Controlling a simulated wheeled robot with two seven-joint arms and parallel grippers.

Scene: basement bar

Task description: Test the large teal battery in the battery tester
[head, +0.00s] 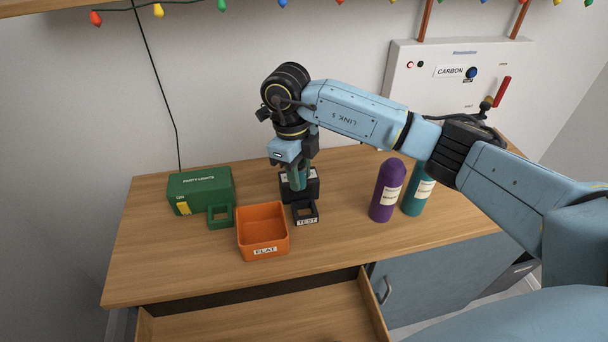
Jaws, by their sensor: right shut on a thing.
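My right gripper (298,165) points down over the back middle of the wooden counter. It is shut on the large teal battery (299,181), which it holds upright; the gripper hides the battery's upper part. The black battery tester (314,191) stands on the counter just behind the battery. Its square socket labelled TEST (306,218) juts out in front, below the battery's lower end. The socket's opening looks empty. I cannot tell whether the battery touches the tester. My left gripper is not in view.
A green PARTY LIGHTS box (200,184) with a green socket (220,216) stands left. An empty orange FLAT bin (262,243) stands left of the tester. Purple (385,192) and teal (413,198) bottles stand right. A drawer (250,322) is open in front.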

